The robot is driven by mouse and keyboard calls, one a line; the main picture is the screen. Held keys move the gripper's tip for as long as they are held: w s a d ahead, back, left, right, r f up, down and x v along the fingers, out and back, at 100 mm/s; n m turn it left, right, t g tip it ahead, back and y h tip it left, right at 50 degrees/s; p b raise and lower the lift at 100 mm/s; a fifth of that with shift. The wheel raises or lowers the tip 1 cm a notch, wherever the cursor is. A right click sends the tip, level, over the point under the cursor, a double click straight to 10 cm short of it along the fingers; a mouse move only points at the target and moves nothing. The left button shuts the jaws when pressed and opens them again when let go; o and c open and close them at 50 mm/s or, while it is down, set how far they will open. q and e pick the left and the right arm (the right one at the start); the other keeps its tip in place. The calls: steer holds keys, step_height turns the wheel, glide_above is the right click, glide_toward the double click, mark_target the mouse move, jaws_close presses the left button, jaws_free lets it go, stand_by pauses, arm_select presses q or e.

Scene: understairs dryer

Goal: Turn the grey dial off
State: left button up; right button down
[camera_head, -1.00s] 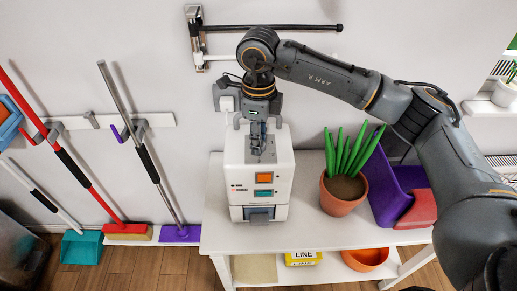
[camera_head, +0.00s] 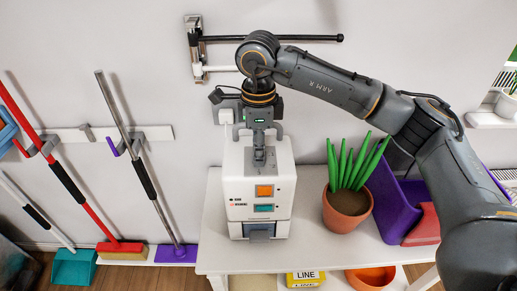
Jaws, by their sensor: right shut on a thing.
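A white box-shaped machine (camera_head: 236,190) with an orange and a teal panel on its front stands on the left end of the white table. My right gripper (camera_head: 259,156) points down at the top of this machine, its fingertips at a small grey part there. It is shut on that part, which I take to be the grey dial. The gripper covers most of the dial, so its setting cannot be read. My left gripper is not in view.
A potted plant (camera_head: 346,207) and a purple bin (camera_head: 391,200) stand on the white table (camera_head: 308,246) to the right. A wall bracket with a black bar (camera_head: 315,38) is behind my arm. Brooms hang at the left, including a red-handled one (camera_head: 67,180).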

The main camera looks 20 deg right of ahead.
steer(key=c, duration=1)
jaws_free()
steer(key=shift+s+f, duration=0.1)
steer(key=shift+r, duration=0.4)
step_height(320, 180, up, 11)
steer(key=shift+r, duration=0.1)
